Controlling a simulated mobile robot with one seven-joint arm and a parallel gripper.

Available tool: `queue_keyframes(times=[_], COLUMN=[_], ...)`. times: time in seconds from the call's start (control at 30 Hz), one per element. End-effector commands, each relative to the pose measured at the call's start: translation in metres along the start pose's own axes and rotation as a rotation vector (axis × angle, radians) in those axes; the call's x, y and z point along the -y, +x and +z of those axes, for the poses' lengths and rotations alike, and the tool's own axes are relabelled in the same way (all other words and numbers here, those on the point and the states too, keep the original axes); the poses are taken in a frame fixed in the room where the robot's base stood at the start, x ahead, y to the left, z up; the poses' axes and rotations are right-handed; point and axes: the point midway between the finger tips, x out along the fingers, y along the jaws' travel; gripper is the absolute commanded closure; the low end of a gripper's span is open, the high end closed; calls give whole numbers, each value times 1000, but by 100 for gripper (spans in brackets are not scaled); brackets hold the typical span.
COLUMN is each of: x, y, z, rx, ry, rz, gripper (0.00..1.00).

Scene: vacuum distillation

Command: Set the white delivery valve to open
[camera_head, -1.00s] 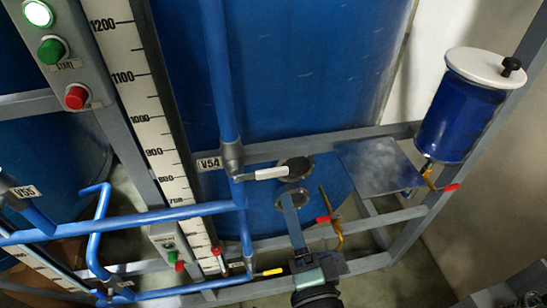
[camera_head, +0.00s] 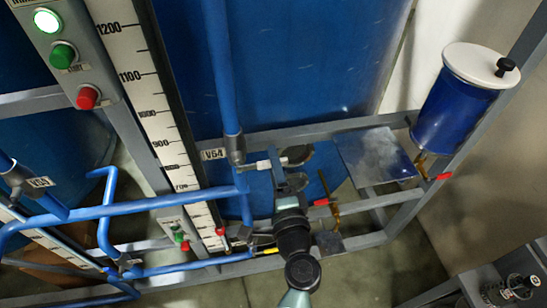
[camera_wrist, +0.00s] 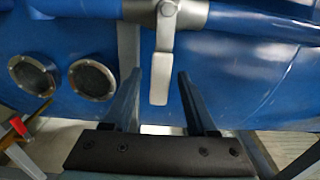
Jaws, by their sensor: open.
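In the wrist view the white handle (camera_wrist: 160,78) hangs down from the pipe's grey valve body (camera_wrist: 167,12). My gripper (camera_wrist: 159,74) is open there, with one dark finger on each side of the handle and a visible gap on both sides.
Two round ports (camera_wrist: 92,78) sit on the blue tank to the handle's left in the wrist view. A red-handled valve (camera_head: 322,202), a metal plate (camera_head: 378,157) and a blue canister (camera_head: 452,110) stand to the right. A ruler scale (camera_head: 150,90) stands left of the pipe.

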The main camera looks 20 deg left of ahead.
Motion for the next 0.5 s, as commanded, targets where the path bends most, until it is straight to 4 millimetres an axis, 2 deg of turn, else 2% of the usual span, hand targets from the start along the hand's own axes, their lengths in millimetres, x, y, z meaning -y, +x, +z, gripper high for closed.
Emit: queue_keyframes(times=[0.37,0.4,0.5], x=[0,0,0], y=[7,7,7], z=[0,0,0], rx=[-1,-1,-1], ry=[-1,-1,-1], rz=[0,0,0], gripper=[43,44,62])
